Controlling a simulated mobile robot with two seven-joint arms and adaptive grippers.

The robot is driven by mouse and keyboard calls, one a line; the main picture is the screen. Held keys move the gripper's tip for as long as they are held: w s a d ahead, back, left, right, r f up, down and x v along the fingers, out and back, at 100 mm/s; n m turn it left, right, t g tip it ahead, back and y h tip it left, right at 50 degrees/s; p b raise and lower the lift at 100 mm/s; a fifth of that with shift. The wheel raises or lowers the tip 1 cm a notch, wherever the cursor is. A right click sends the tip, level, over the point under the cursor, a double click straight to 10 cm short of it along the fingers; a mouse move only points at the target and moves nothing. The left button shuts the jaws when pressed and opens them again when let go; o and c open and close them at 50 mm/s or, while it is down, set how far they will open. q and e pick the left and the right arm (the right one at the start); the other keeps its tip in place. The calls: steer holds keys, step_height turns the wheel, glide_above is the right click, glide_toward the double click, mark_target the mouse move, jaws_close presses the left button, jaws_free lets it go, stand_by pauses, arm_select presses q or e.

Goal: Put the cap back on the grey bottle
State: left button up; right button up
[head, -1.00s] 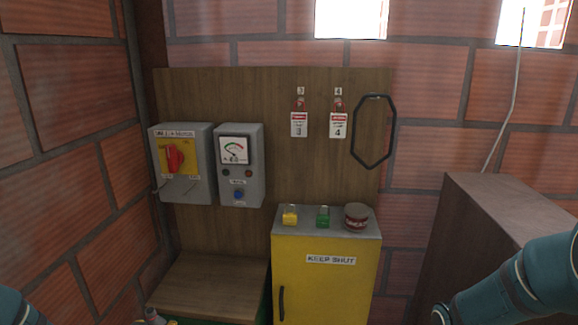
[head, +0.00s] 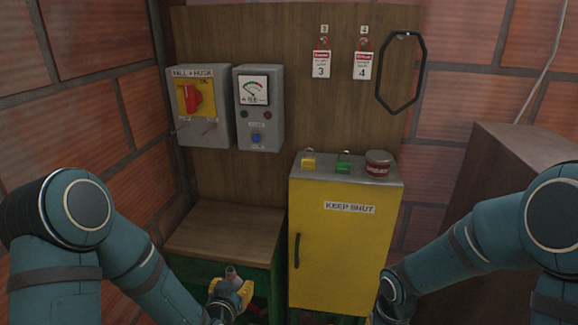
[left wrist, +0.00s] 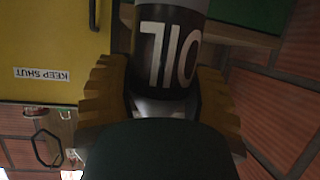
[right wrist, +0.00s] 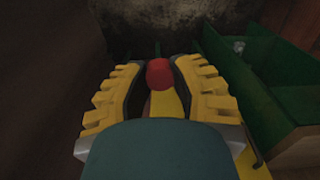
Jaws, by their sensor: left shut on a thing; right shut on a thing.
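My left gripper (head: 236,294) is shut on the grey bottle (head: 231,272), in front of the wooden-topped bench. In the head view only the bottle's upper part shows above the yellow fingers. The left wrist view shows the bottle (left wrist: 165,78) close up between the fingers (left wrist: 166,105), with a dark label reading OIL upside down. The right wrist view shows my right gripper (right wrist: 160,92) shut on a small red cap (right wrist: 158,74). The cap is apart from the bottle.
A yellow cabinet (head: 335,250) marked KEEP SHUT stands right of the bench (head: 222,237). Padlocks and a round tin (head: 378,164) sit on it. Two grey control boxes (head: 200,105) hang on the board.

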arm_select(q)
steer(key=shift+d, duration=0.15)
steer(key=s+d+f+m+g+h, duration=0.2)
steer(key=d+m+h, duration=0.6)
steer(key=d, duration=0.5)
steer(key=shift+d+g+h, duration=0.4)
steer(key=shift+g, duration=0.2)
steer(key=shift+s+f, duration=0.1)
arm_select(e)
steer(key=w+a+r, duration=0.3)
steer(key=a+r, duration=0.4)
steer(key=a, duration=0.4)
steer(key=w+a+r+n, duration=0.1)
steer(key=w+a+r, duration=0.2)
steer(key=a+r, duration=0.5)
steer(key=a, duration=0.2)
steer(key=shift+w+a+r, duration=0.2)
steer(key=shift+w+a, duration=0.15)
steer(key=shift+a, duration=0.05)
steer(key=shift+f, duration=0.1)
steer(key=shift+f, duration=1.95)
steer(key=shift+f, duration=0.1)
